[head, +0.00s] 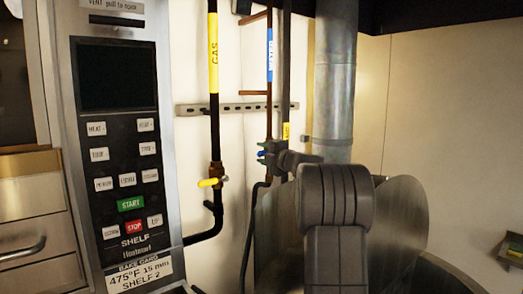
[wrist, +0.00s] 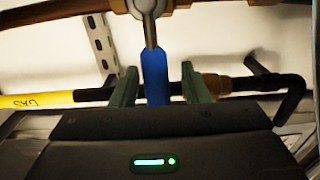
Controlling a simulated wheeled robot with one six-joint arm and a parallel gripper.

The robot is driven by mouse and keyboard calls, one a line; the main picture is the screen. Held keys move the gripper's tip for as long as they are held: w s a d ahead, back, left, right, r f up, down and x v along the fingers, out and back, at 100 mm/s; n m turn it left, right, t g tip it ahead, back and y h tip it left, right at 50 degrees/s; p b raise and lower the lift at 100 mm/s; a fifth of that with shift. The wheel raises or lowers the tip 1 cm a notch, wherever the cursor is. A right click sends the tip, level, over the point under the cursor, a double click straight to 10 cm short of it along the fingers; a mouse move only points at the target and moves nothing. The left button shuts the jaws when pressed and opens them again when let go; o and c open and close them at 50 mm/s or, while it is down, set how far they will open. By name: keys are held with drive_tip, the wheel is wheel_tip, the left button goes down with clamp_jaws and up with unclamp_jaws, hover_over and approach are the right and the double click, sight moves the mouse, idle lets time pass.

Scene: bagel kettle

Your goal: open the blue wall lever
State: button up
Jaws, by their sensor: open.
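The blue wall lever (wrist: 155,75) hangs from a grey metal valve stem on a copper pipe in the wrist view. Its blue handle runs down between the two green fingers of my gripper (wrist: 158,82), with a gap on each side. Its lower end is hidden behind the gripper body. In the head view my gripper (head: 263,153) is at the wall by the water pipe (head: 270,80). A small bit of the blue lever (head: 261,154) shows between its fingers. My gripper is open around the lever, not clamped on it.
A yellow lever (head: 208,183) sits on the black gas pipe (head: 214,120) to the left. A large metal duct (head: 335,90) and a round metal vessel (head: 400,225) are at the right. A control panel (head: 120,160) fills the left. My arm hides the lower middle.

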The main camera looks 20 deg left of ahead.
drive_tip(key=shift+w+a+r, duration=0.1)
drive_tip(key=shift+w+a, duration=0.15)
drive_tip(key=shift+a, duration=0.1)
clamp_jaws()
drive_tip(key=shift+r, duration=0.1)
